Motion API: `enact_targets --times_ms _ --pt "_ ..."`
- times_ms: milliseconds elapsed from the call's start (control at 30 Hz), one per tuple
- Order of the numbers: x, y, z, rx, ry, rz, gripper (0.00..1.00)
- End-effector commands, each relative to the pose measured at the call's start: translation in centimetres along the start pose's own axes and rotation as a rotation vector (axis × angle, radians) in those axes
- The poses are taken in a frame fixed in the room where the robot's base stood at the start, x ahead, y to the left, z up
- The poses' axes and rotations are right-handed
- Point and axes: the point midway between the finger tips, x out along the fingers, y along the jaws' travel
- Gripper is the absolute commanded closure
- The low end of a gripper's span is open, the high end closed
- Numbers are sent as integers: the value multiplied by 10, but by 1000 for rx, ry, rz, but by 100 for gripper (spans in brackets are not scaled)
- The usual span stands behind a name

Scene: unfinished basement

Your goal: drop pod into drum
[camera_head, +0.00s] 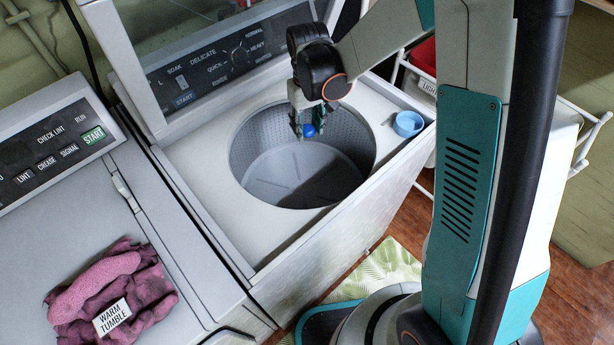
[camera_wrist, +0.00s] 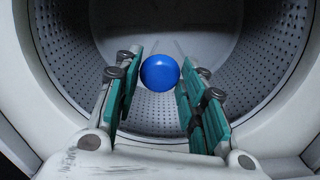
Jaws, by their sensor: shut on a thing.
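The pod (camera_head: 309,130) is a small round blue ball. My gripper (camera_head: 307,127) points down and is shut on it, with the ball between the teal finger pads; the wrist view also shows the pod (camera_wrist: 160,73) between the fingertips. The drum (camera_head: 285,188) is the round grey perforated tub of the open top-loading washer. The gripper and pod are over the drum's opening, toward its far side in the head view. The perforated drum wall (camera_wrist: 75,65) surrounds the pod in the wrist view. The drum looks empty where visible.
The washer's raised lid and control panel (camera_head: 225,55) stand behind the opening. A dryer (camera_head: 95,205) at left holds a pink cloth (camera_head: 135,290) with a "WARM TUMBLE" tag (camera_head: 112,317).

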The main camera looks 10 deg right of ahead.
Motion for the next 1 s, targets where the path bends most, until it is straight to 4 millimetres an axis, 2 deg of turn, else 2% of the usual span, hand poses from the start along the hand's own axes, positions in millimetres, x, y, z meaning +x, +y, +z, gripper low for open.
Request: enact_targets --times_ms 500,867,900,1000 --pt "51 0 0 1 0 0 77" --pt "57 0 0 1 0 0 77" --pt "57 0 0 1 0 0 60" --pt "57 0 0 1 0 0 39"
